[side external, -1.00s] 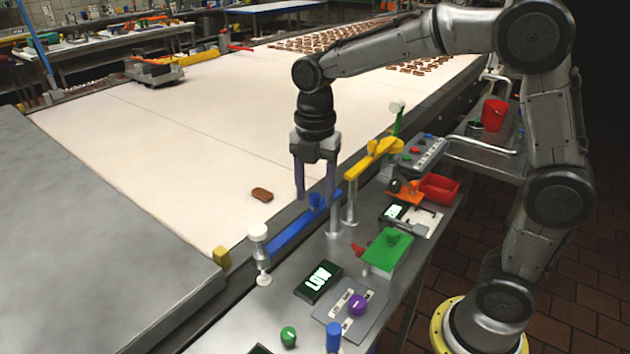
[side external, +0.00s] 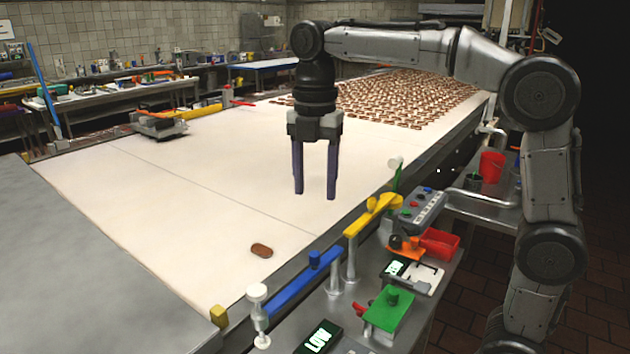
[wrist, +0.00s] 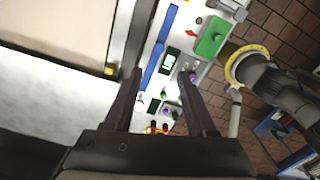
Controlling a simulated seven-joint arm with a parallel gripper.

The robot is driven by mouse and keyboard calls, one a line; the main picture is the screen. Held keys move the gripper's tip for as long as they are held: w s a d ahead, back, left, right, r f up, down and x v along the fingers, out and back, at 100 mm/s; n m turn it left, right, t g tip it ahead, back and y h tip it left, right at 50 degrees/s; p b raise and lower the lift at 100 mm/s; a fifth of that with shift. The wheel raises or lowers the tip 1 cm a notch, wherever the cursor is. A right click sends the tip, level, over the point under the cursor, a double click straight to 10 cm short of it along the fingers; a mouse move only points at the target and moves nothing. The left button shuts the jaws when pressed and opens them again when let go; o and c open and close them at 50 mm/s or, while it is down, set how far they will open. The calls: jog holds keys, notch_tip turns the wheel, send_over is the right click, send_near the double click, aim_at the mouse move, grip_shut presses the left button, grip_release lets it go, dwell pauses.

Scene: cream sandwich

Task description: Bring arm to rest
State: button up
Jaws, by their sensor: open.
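My gripper (side external: 315,196) points straight down, with its two long dark fingers apart and nothing between them. In the side view it hangs above the pale conveyor belt (side external: 170,215). The blue lever (side external: 290,290) on the belt's near edge is below it in the picture. A single brown biscuit (side external: 261,250) lies on the belt, to the lower left of the fingers and apart from them. In the wrist view the open fingers (wrist: 161,73) frame part of the control panel, where the blue lever (wrist: 155,60) also shows.
A yellow lever (side external: 372,215), a green block (side external: 389,309), a red bin (side external: 439,243) and a display reading LOW (side external: 319,337) stand along the control bench. Many brown biscuits (side external: 410,98) cover the belt's far end. The middle of the belt is clear.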

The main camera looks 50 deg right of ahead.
dwell(0.3)
jog(key=s+d+r+m+t, duration=0.15)
jog(key=s+m, duration=0.25)
jog(key=s, duration=0.8)
jog(key=s+f+m+t, duration=0.4)
jog(key=s+f+m, duration=0.3)
jog(key=f+m, duration=0.5)
jog(key=m, duration=0.5)
jog(key=shift+d+f, duration=0.15)
jog(key=shift+d, duration=0.1)
jog(key=shift+o, duration=0.2)
